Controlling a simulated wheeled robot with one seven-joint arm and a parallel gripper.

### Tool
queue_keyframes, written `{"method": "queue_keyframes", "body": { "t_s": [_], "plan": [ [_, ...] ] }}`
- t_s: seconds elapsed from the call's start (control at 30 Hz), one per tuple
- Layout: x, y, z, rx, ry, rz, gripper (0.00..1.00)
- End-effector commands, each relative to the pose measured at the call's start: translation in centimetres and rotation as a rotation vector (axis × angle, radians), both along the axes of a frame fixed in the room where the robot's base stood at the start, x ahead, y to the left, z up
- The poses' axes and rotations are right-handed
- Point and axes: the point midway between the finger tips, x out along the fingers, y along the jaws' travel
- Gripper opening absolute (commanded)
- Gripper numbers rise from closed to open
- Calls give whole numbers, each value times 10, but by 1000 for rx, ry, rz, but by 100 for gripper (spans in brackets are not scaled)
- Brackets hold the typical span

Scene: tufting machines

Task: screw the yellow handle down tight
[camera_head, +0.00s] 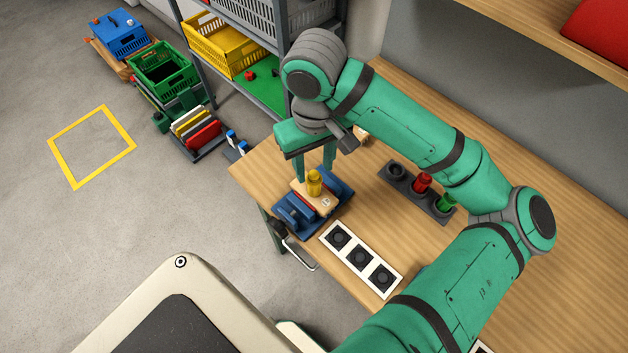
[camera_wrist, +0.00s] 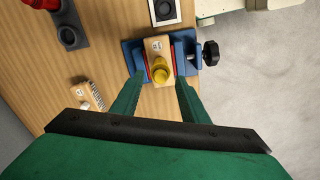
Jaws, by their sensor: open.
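The yellow handle (camera_head: 314,183) stands upright on a light wooden block (camera_head: 326,201). The block is held between the jaws of a blue vise (camera_head: 296,214) at the table's left edge. The handle also shows in the wrist view (camera_wrist: 160,72), near the middle of the block. My gripper (camera_head: 316,178) is above the vise with its fingers pointing down. In the wrist view the fingers (camera_wrist: 158,84) are spread apart, with the handle between or just beyond their tips. I cannot tell whether they touch it. How far the handle is screwed in is hidden.
A dark holder (camera_head: 397,172) with red (camera_head: 422,183) and green (camera_head: 445,203) handles stands to the right. A white panel (camera_head: 361,259) with dark round sockets lies in front. A brush (camera_wrist: 93,95) lies near the gripper. The vise's black knob (camera_wrist: 210,53) sticks out past the table edge.

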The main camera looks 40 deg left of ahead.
Motion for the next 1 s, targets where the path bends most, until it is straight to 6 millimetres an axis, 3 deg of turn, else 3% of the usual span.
{"method": "queue_keyframes", "body": {
  "t_s": [0.5, 1.0],
  "plan": [
    [0, 0, 41, 0, -1, 0, 41],
    [0, 0, 43, 0, 0, 0, 41]
  ]
}}
